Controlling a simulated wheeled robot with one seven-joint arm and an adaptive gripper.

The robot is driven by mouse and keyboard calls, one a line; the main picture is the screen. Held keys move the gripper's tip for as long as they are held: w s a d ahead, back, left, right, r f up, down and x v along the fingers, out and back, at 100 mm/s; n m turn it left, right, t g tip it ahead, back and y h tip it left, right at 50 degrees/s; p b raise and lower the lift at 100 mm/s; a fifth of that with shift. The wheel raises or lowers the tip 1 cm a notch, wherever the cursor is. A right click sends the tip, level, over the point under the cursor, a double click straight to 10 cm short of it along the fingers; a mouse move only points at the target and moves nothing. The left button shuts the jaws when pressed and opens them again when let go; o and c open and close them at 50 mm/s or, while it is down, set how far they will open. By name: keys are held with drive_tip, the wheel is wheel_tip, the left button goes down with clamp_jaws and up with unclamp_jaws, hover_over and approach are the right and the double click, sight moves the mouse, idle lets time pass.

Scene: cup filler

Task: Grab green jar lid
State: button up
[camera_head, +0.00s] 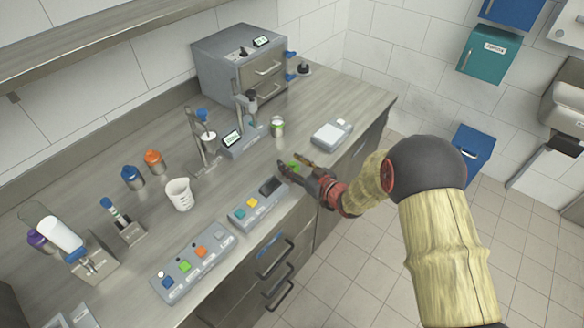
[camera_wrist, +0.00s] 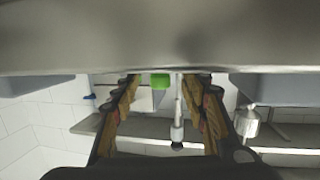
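The green lid (camera_head: 295,166) lies on the counter near its front edge, partly hidden by my gripper (camera_head: 292,166) in the head view. In the wrist view the green lid (camera_wrist: 160,81) shows between the two fingers of my gripper (camera_wrist: 163,82), with gaps on both sides. My gripper is open, low over the counter, with its fingertips around the lid. A small metallic jar with a green band (camera_head: 277,127) stands farther back on the counter, apart from the gripper.
A flat scale (camera_head: 332,133) stands right of the gripper. A button panel with a dark screen (camera_head: 257,202) is close on the left. A dispenser stand (camera_head: 244,135) and a grey drawer unit (camera_head: 240,60) are behind. A white cup (camera_head: 179,194) stands farther left.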

drive_tip(key=c, duration=0.6)
drive_tip(key=shift+r, duration=0.1)
drive_tip(key=shift+c, duration=0.6)
